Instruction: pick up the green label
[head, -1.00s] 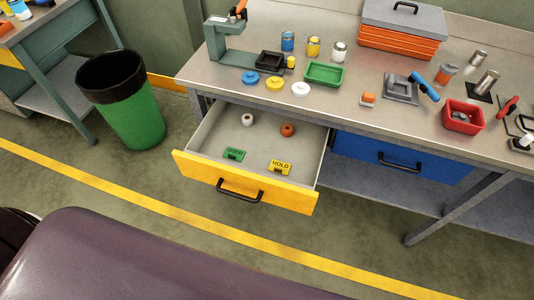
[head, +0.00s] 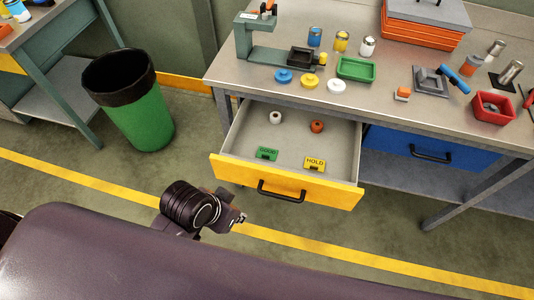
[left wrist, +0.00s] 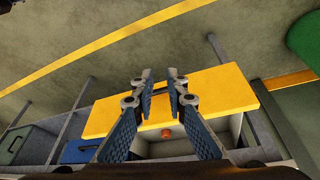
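The green label (head: 267,154) lies flat in the open yellow-fronted drawer (head: 285,182), near the front on the left. The yellow HOLD label (head: 315,163) lies to its right. My left gripper (head: 240,216) is outside the drawer, in front of and below its yellow front in the head view. In the left wrist view its two fingers (left wrist: 159,76) are apart with nothing between them, and the yellow drawer front (left wrist: 220,92) is beyond them. The green label cannot be made out in that view. My right gripper is not in view.
The drawer's black handle (head: 281,195) sticks out toward my gripper. The workbench (head: 225,68) overhangs the drawer's back. A green bin (head: 135,110) stands to the left.

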